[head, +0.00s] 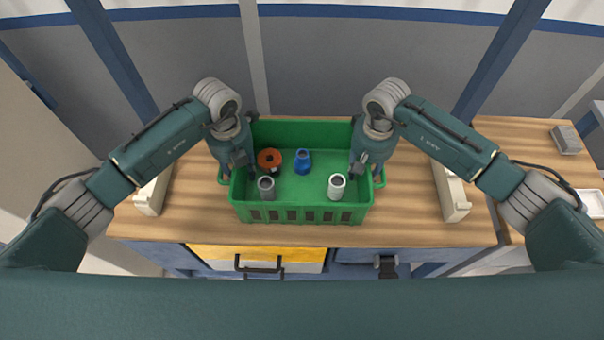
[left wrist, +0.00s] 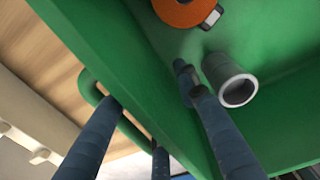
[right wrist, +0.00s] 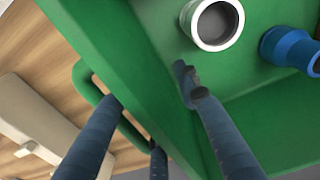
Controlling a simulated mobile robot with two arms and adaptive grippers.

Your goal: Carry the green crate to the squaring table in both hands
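The green crate (head: 300,213) sits on a wooden worktop in the middle of the head view. It holds an orange ring-shaped part (head: 269,158), a blue fitting (head: 302,162), a grey pipe piece (head: 266,187) and a white pipe piece (head: 336,187). My left gripper (head: 236,168) is at the crate's left end, and my right gripper (head: 366,166) is at its right end. Both point down with fingers spread across the end wall, one inside and others outside by the left handle (left wrist: 92,88) and right handle (right wrist: 85,78). Finger contact with the wall is unclear.
Beige blocks stand left (head: 150,197) and right (head: 452,197) of the crate, with bare wood (head: 410,205) between. A grey block (head: 566,139) and a white tray (head: 594,203) are on the surface at far right. A yellow drawer front (head: 255,257) is below the front edge.

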